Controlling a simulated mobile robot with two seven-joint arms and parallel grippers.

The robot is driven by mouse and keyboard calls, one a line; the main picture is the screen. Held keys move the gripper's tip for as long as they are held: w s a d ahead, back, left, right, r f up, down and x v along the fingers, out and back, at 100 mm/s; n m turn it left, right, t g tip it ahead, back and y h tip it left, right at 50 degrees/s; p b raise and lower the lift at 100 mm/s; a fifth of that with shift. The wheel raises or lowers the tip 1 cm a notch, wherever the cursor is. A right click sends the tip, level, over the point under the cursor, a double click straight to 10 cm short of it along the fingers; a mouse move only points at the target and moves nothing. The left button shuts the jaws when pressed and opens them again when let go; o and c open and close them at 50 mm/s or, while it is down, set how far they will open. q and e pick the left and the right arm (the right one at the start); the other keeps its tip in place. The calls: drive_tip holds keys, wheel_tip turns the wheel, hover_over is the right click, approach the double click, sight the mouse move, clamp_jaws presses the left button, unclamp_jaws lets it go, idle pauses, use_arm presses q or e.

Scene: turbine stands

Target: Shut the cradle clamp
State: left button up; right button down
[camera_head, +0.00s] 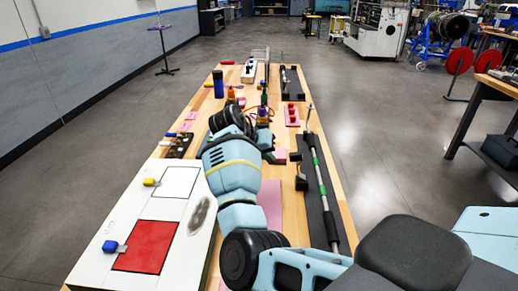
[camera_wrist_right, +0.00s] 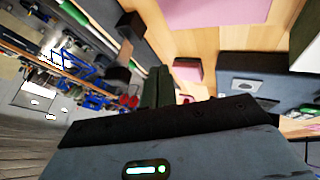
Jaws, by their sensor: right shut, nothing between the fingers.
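A long black cradle base (camera_head: 337,216) lies along the right edge of the table. A grey rod with green bands (camera_head: 322,178) rests along it. Small black blocks (camera_head: 301,183) stand at its left side, and one also shows in the wrist view (camera_wrist_right: 130,25). A thin upright piece (camera_head: 309,116) stands at its far end; I cannot tell whether the clamp is open or shut. My right gripper (camera_head: 271,154) is left of the cradle's far part, apart from it. Its fingers (camera_wrist_right: 158,85) are shut and empty. My left gripper is out of view.
A pink block (camera_head: 280,156) is beside my right gripper, and a pink mat (camera_head: 270,196) lies nearer. A white board with a red square (camera_head: 150,246) fills the near left. Bottles, including a dark blue one (camera_head: 218,84), and small parts stand farther back.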

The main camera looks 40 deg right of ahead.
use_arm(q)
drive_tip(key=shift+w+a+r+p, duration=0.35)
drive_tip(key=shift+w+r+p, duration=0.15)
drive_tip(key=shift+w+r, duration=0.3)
use_arm(e)
drive_tip(key=s+d, duration=0.1)
drive_tip(key=s+d+r, duration=0.1)
drive_tip(key=shift+s+d, duration=0.25)
drive_tip(key=shift+d, duration=0.1)
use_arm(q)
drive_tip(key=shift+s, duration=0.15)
use_arm(e)
drive_tip(key=shift+w, duration=0.1)
